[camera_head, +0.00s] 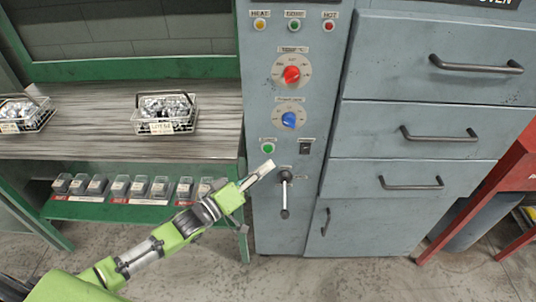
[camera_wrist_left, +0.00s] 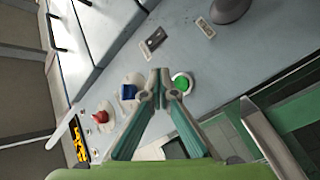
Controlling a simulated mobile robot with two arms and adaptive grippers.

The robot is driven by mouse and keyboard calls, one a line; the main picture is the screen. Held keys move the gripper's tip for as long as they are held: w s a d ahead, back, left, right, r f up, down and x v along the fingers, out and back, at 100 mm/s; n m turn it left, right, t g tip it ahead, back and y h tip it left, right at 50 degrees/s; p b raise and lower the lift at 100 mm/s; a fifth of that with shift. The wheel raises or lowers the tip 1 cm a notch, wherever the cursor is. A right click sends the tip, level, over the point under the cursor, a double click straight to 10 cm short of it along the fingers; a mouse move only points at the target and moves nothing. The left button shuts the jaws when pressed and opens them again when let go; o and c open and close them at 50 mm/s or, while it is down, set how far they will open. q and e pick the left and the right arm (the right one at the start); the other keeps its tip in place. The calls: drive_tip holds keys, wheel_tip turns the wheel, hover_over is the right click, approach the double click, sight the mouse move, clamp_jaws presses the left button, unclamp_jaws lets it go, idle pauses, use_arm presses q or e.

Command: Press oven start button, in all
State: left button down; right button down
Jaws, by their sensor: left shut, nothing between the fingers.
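The oven (camera_head: 375,110) is a grey-blue cabinet with a control panel on its left side. A round green button (camera_head: 268,145) sits low on the panel, below and left of the blue knob. My left gripper (camera_head: 270,165) is shut and empty, with its tips just below the green button in the head view. In the left wrist view the closed fingertips (camera_wrist_left: 160,75) appear just left of the green button (camera_wrist_left: 182,83). I cannot tell whether they touch the panel. My right gripper is not in view.
A red knob (camera_head: 291,74), a blue knob (camera_head: 289,120), a dark switch (camera_head: 305,147) and a lever (camera_head: 285,190) are on the panel nearby. Drawers with protruding handles (camera_head: 476,66) are to the right. A bench (camera_head: 100,140) with wire baskets (camera_head: 166,113) stands left.

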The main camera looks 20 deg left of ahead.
sight(268, 149)
use_arm(q)
drive_tip(key=w, duration=0.1)
drive_tip(key=w+a+b, duration=0.1)
drive_tip(key=w, duration=0.1)
idle(0.5)
drive_tip(key=shift+w, duration=0.1)
idle(0.9)
drive_tip(key=shift+w+a, duration=0.1)
drive_tip(key=shift+w, duration=0.25)
drive_tip(key=shift+w+a+b, duration=0.1)
drive_tip(key=shift+w+b, duration=0.25)
drive_tip(key=shift+b, duration=0.05)
idle(0.5)
idle(0.4)
drive_tip(key=shift+s+d+p, duration=0.25)
drive_tip(key=shift+s+p, duration=0.4)
drive_tip(key=shift+s, duration=0.15)
